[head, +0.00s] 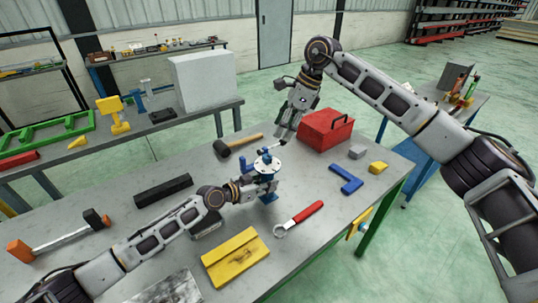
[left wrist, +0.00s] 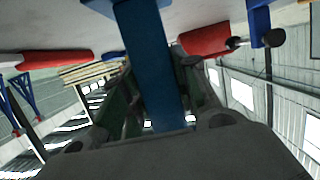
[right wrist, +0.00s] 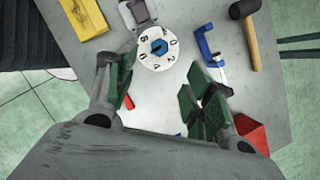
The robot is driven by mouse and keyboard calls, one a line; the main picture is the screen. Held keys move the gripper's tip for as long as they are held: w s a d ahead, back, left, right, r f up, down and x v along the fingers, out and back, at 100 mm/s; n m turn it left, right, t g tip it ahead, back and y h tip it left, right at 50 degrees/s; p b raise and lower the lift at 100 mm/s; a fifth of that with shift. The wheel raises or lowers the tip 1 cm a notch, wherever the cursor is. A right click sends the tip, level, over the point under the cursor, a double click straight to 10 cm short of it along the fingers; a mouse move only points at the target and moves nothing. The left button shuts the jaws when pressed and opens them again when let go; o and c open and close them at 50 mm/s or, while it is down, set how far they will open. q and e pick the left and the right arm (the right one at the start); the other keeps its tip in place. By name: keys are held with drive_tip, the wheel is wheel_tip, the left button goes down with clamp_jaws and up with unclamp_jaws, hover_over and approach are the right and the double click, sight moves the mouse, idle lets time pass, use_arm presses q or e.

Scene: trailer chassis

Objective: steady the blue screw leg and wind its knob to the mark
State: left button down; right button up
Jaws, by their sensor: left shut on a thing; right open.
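The blue screw leg (head: 268,186) stands upright on the grey workbench, with a white numbered dial (head: 266,165) and blue knob at its top. My left gripper (head: 254,188) is shut on the leg from the left; the blue shaft (left wrist: 150,65) shows between its fingers in the left wrist view. My right gripper (head: 279,140) is open and empty, above and behind the dial. In the right wrist view, the dial (right wrist: 150,61) and blue hex knob (right wrist: 159,47) lie ahead of the parted fingers (right wrist: 160,90), not between them. I cannot make out the mark.
A mallet (head: 230,146) and red toolbox (head: 324,130) lie behind the leg. A black bar (head: 163,191) lies left. Bare bench shows right of the leg.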

sight(268, 155)
drive_tip(key=shift+f, duration=0.1)
use_arm(q)
drive_tip(key=shift+f, duration=0.1)
use_arm(e)
drive_tip(key=shift+x, duration=5.9)
drive_tip(key=c, duration=1)
drive_tip(key=shift+m, duration=0.5)
drive_tip(key=o, duration=1)
